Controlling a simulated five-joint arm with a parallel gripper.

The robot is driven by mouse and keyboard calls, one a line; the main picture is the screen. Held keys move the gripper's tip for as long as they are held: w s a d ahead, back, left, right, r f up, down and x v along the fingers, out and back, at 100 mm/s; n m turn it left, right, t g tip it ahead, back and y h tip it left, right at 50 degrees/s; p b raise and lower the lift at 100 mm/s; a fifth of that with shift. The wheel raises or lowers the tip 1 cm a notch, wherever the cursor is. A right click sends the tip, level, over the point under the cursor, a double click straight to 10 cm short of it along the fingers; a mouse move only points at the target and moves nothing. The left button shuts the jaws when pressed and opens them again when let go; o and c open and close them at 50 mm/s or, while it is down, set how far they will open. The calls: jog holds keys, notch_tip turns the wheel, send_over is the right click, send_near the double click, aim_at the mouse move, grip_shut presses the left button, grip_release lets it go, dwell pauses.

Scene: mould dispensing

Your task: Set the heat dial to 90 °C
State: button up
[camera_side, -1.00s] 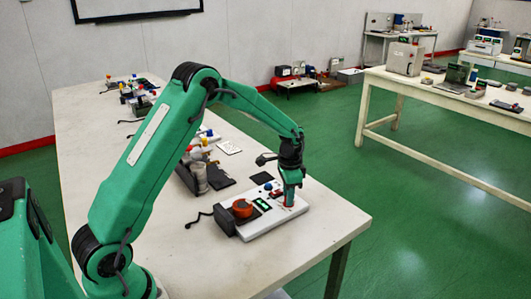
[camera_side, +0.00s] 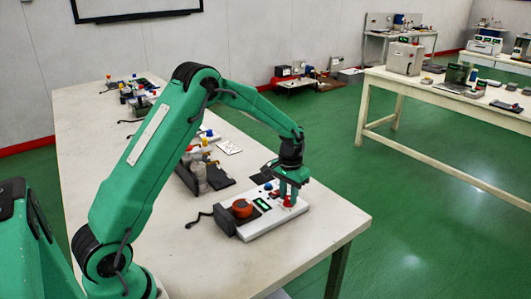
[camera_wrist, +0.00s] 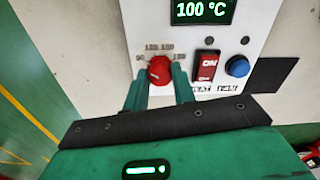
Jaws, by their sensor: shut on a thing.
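The heat dial (camera_wrist: 160,70) is a small red knob on a white panel. A light mark shows on it, but I cannot read exactly where it points. Small numbers are printed in an arc around it, too blurred to read fully. The green display (camera_wrist: 202,10) reads 100 °C. My gripper (camera_wrist: 159,82) is shut on the dial, with a green finger on each side of it. In the side view my gripper (camera_side: 288,193) points down at the right end of the white unit (camera_side: 268,224).
An orange round piece (camera_side: 242,208) is at the unit's left end. A dark pad (camera_side: 262,178) lies behind. The table's front right is clear.

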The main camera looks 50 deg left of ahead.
aim_at(289, 197)
jog(key=shift+r, duration=0.1)
dwell(0.3)
jog(key=o, duration=1)
notch_tip(289, 197, up, 7)
jog(key=shift+r, duration=0.35)
jog(key=shift+r, duration=0.1)
